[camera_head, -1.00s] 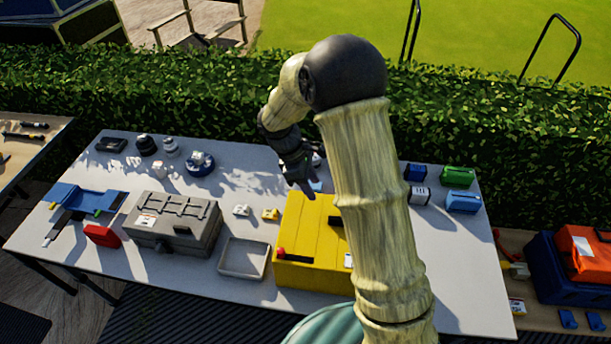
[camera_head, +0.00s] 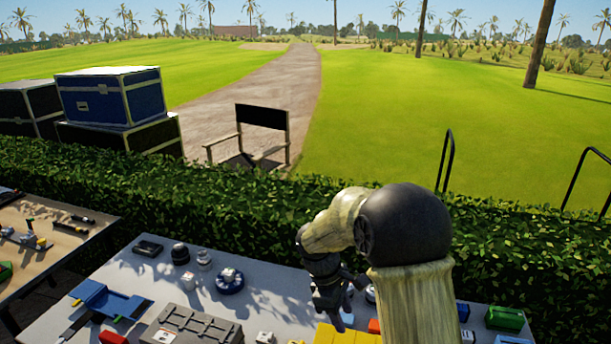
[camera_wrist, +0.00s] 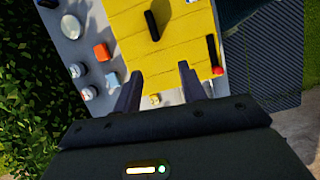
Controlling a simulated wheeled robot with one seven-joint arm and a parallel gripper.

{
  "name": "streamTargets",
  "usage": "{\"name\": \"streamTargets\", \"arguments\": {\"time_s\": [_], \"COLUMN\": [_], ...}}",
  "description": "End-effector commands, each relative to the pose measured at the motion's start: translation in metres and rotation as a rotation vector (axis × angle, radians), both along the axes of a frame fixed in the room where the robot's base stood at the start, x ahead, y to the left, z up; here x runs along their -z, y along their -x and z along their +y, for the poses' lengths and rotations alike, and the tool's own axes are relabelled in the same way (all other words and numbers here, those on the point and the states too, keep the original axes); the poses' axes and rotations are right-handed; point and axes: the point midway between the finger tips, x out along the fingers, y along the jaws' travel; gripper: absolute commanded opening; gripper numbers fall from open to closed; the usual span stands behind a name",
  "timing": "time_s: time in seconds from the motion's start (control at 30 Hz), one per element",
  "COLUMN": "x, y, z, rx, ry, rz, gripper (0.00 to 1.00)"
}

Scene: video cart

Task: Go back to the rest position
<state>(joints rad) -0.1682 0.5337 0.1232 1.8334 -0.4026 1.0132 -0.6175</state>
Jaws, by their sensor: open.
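Below the fingers lies a yellow case (camera_wrist: 180,50) with a dark handle on top. A small yellow item (camera_wrist: 155,100) shows between the fingers. In the head view only the back edge of the yellow case (camera_head: 345,335) shows; my arm hides part of the table behind it.
The table (camera_head: 250,305) holds a grey case (camera_head: 190,328), a blue tool (camera_head: 105,300), a blue-and-white round item (camera_head: 230,281) and a green box (camera_head: 504,318). A hedge (camera_head: 160,210) runs behind it. A folding chair (camera_head: 262,117) and stacked cases (camera_head: 110,97) stand beyond.

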Motion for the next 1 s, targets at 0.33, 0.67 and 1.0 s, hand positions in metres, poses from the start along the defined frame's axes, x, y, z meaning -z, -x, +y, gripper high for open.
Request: {"name": "streamTargets", "arguments": {"time_s": [0.33,0.67,1.0], "x": [-0.019,-0.023,-0.023], "y": [0.087,0.149,0.15], "z": [-0.035,-0.057,-0.057], "rx": [0.606,1.103,1.12], "ry": [-0.208,-0.351,-0.355], "rz": [-0.277,-0.479,-0.485], "gripper": [0.41,0.41,0.41]}}
